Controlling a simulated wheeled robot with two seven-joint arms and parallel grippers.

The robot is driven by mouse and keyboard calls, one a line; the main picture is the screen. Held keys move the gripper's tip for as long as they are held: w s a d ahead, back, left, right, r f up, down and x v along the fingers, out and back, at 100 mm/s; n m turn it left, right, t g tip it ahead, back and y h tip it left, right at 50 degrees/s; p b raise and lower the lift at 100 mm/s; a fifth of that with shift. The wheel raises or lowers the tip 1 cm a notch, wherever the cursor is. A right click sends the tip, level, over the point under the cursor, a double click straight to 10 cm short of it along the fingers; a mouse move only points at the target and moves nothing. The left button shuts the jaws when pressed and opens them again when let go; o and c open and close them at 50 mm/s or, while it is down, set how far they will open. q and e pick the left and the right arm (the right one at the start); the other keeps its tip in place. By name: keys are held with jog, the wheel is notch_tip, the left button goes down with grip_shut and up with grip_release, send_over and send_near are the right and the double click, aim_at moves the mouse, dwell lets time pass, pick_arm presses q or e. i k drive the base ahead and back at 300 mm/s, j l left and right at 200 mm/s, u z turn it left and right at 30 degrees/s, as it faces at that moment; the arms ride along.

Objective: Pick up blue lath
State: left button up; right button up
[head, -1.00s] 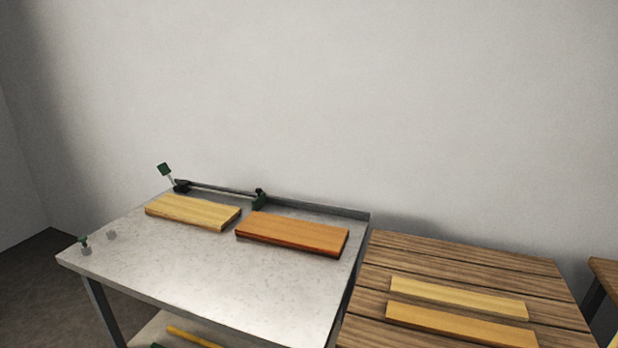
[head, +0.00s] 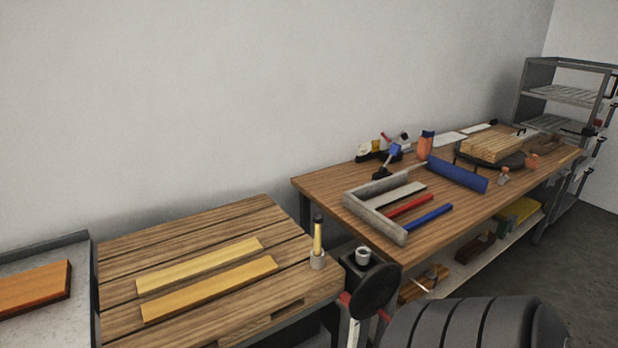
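A thin blue lath (head: 428,217) lies flat on the wooden workbench (head: 335,186), near its front edge. A red lath (head: 409,206) lies just behind it, roughly parallel, and a pale strip (head: 399,194) lies behind the red one. A wider blue piece (head: 456,174) lies farther back to the right. Neither of my grippers is in view.
A slatted table (head: 120,250) with two yellow boards (head: 208,288) stands left of the workbench. A dark round-headed stand (head: 376,290) and a dark ribbed object (head: 470,325) stand in front. A metal shelf (head: 565,92) is at the far right.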

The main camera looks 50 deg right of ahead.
aim_at(430, 216)
jog(key=i+l+z, duration=0.3)
jog(key=i+l, duration=0.15)
jog(key=z, duration=2.35)
